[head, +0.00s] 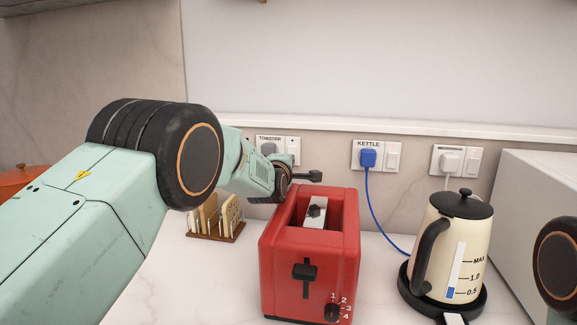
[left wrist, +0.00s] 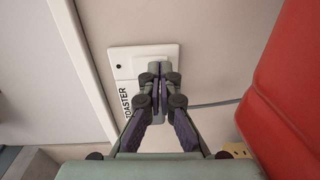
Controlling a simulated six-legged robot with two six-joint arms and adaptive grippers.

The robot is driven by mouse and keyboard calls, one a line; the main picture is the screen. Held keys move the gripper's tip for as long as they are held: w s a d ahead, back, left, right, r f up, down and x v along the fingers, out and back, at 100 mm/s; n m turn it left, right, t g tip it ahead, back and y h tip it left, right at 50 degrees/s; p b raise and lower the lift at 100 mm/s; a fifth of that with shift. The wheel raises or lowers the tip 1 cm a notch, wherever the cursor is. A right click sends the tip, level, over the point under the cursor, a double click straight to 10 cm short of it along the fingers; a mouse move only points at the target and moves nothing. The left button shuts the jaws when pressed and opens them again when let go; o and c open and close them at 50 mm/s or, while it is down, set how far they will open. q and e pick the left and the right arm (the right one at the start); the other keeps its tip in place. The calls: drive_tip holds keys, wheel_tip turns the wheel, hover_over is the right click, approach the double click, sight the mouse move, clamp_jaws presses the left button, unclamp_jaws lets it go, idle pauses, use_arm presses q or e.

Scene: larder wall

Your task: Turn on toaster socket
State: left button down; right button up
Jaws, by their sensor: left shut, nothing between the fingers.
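The toaster socket (head: 292,143) is a white wall plate labelled TOASTER, with a grey plug (head: 268,148) on its left. My left arm reaches it from the left and partly covers it in the head view. In the left wrist view the socket (left wrist: 122,57) appears turned on its side, with its label at the left edge. My left gripper (left wrist: 159,69) is shut and empty, its fingertips in front of the plate's switch side. They hide part of the switch and the plug, and I cannot tell whether they touch. My right gripper is out of view.
The red toaster (head: 283,262) stands just below and right of my left wrist. A toast rack (head: 216,237) is behind on the left. The kettle (head: 470,245) stands right, below the kettle socket (head: 392,149) and another socket (head: 474,154). A white box (head: 530,185) borders the right.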

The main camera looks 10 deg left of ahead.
use_arm(q)
drive_tip(key=shift+w+f, duration=0.1)
drive_tip(key=shift+f, duration=0.25)
drive_tip(key=s+r, duration=0.1)
drive_tip(key=s, duration=0.7)
idle(0.4)
drive_tip(key=shift+w, duration=0.1)
drive_tip(key=shift+s, duration=0.25)
